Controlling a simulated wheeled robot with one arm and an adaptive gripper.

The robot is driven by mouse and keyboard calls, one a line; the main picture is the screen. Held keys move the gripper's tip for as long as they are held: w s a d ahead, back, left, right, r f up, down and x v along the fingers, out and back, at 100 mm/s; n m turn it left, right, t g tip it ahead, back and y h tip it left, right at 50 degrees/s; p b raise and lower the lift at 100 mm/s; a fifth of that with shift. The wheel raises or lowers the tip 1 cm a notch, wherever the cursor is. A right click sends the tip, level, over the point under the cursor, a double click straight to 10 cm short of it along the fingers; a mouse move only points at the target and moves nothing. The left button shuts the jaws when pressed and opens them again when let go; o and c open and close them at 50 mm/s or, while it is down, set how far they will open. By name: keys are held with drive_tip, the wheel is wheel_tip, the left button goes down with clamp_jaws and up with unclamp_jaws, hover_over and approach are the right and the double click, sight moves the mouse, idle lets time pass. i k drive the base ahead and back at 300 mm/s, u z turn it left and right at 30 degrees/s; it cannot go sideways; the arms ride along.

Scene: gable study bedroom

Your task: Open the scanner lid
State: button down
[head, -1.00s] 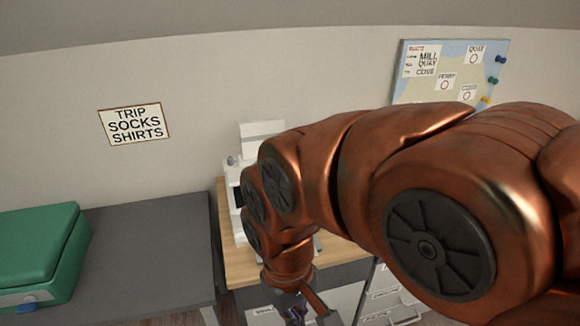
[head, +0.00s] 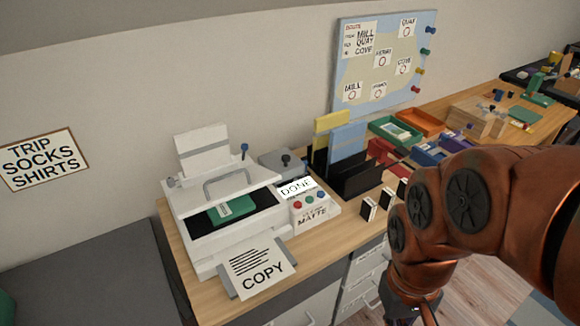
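The white scanner (head: 205,268) stands on the wooden desk in the head view. Its white lid (head: 188,203) with a grey handle (head: 228,184) is tilted up at the back, apart from the dark scanning bed (head: 262,200). A green booklet or card (head: 232,208) lies on the bed under the lid. A small panel reads DONE (head: 297,188). My gripper (head: 412,318) hangs at the bottom edge, right of the scanner and away from the lid. Its fingertips are cut off by the frame, so its opening is unclear.
A sheet marked COPY (head: 258,265) sticks out of the scanner's front. Right of it stand black file holders (head: 355,180), small dark boxes (head: 369,208) and coloured trays (head: 420,122). A grey surface (head: 90,270) lies left of the desk. Floor (head: 480,290) shows at lower right.

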sight(197, 198)
drive_tip(key=z, duration=0.15)
drive_tip(key=k, duration=1.4)
drive_tip(key=u, duration=1.65)
drive_tip(key=i, duration=0.5)
drive_tip(key=u, duration=0.05)
